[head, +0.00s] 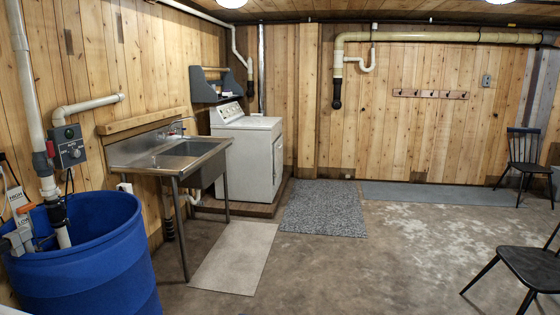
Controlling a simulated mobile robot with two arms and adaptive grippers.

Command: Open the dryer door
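The white dryer (242,152) stands against the left wall toward the far corner, on a low wooden platform. Its control panel (228,111) rises at the back of its top, along the wall. Its front faces right and shows at a steep angle. The dryer door (277,160) is on that front and looks closed, flush with the body. The handle is too small to make out. The sink hides part of the dryer's near side. Neither of my grippers is in view.
A steel sink (186,148) on legs stands just before the dryer. A blue barrel (95,262) is at the near left. A grey rug (323,208) lies before the dryer, a beige mat (236,258) beside the sink. Black chairs (535,265) stand right. The middle floor is clear.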

